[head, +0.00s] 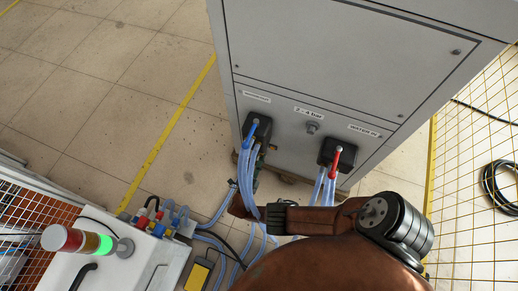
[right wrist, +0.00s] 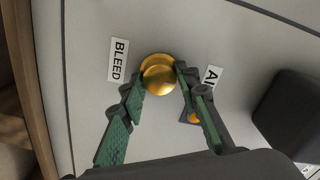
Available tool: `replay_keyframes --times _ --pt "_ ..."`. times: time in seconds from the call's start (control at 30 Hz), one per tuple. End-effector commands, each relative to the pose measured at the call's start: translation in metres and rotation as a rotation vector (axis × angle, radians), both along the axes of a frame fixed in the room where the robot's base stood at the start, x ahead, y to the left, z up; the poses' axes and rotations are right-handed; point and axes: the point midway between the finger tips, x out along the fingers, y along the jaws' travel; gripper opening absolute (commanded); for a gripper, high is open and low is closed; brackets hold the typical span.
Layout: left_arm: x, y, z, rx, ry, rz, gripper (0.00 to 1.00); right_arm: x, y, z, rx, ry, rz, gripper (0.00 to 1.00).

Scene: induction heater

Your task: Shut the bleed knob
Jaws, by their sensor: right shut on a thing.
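The brass bleed knob (right wrist: 159,74) shows in the right wrist view, round and shiny on a pale grey panel, beside a white label reading BLEED (right wrist: 118,60). My right gripper (right wrist: 160,80) has its green-padded fingers on either side of the knob and is shut on it. I cannot tell from this view how far the knob is turned. In the head view my right arm reaches left, low by the cabinet, and the knob and fingertips are hidden there. My left gripper is in neither view.
The grey cabinet (head: 330,60) carries a blue-handled valve (head: 252,130) and a red-handled valve (head: 335,160) with hoses below. A second label (right wrist: 211,77), partly covered, is right of the knob. A signal tower (head: 85,241) lit green stands lower left. Open floor (head: 90,80) lies left.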

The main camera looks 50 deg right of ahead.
Motion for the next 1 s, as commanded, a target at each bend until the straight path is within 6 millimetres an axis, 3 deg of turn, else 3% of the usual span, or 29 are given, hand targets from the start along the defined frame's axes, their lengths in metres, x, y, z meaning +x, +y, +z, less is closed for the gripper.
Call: replay_keyframes --times 0.13,0.17,0.4,0.73,1.0 --pt "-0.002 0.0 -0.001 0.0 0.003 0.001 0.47 -0.001 0.001 -0.002 0.001 0.004 0.0 0.05" --pt "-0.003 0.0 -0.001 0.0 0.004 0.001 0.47 -0.001 0.001 -0.002 0.001 0.004 0.0 0.31" --pt "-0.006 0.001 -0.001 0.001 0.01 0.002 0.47 -0.001 0.0 -0.001 0.001 0.001 0.0 0.47" --pt "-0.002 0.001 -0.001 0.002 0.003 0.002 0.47 -0.002 0.004 -0.001 0.002 0.0 0.001 0.47" --pt "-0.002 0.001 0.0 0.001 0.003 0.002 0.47 -0.017 0.042 -0.001 0.004 0.002 0.002 0.47"
